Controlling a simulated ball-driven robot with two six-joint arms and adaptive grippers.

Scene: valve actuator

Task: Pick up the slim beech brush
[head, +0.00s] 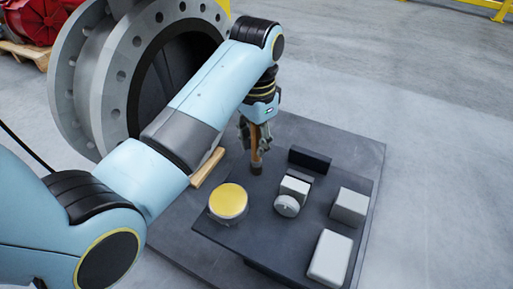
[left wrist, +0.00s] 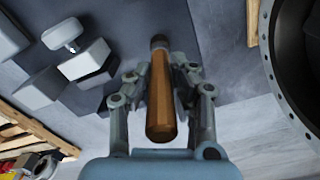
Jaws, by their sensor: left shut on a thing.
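The slim beech brush (left wrist: 161,95) is a brown wooden stick with a darker end. My left gripper (left wrist: 160,72) is shut on it, with a finger on each side of the handle in the left wrist view. In the head view the brush (head: 254,150) hangs roughly upright below my left gripper (head: 255,138), its dark end pointing down over the dark board. I cannot tell whether that end touches the board. My right gripper is in neither view.
A big flanged pipe (head: 118,75) stands behind my left arm. Floor to the right is clear.

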